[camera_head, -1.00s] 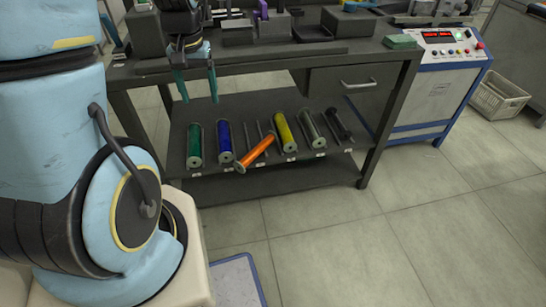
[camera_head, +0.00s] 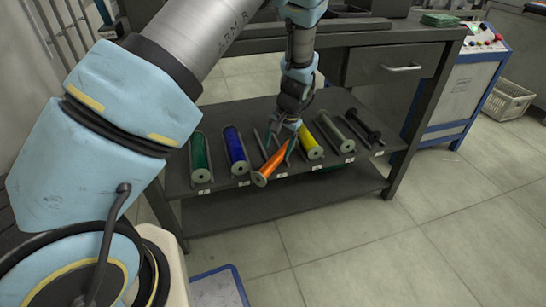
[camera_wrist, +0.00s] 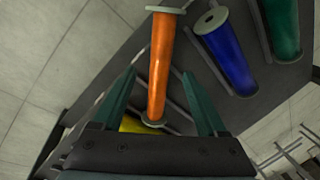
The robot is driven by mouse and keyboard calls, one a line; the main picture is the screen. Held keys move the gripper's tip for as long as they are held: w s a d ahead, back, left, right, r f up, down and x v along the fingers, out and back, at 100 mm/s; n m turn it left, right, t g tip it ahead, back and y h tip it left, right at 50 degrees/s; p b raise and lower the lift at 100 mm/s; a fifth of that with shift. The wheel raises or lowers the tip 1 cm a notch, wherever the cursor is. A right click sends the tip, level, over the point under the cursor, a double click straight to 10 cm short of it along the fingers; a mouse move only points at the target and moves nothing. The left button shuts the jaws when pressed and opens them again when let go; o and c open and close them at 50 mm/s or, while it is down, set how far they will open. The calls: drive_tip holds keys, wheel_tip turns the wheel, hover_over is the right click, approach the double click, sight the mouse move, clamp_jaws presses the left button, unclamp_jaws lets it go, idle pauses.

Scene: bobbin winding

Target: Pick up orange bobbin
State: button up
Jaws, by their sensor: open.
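The far end of the bobbin is partly hidden by my gripper in the head view.
A green bobbin (camera_head: 200,153) and a blue bobbin (camera_head: 236,148) lie to the left. A yellow bobbin (camera_head: 307,142) lies close on the right, with grey (camera_head: 335,132) and black (camera_head: 365,127) ones beyond. The workbench top (camera_head: 375,32) overhangs behind my arm.

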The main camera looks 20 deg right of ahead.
sight(274, 160)
drive_tip(key=x, duration=0.2)
drive_tip(key=b+x, duration=0.1)
drive_tip(key=x, duration=0.2)
drive_tip(key=d+b+x, duration=0.1)
drive_tip(key=x, duration=0.1)
drive_tip(key=shift+w+a+f, duration=0.1)
drive_tip(key=shift+w+f, duration=0.2)
drive_tip(key=shift+w, duration=0.05)
clamp_jaws()
idle(0.4)
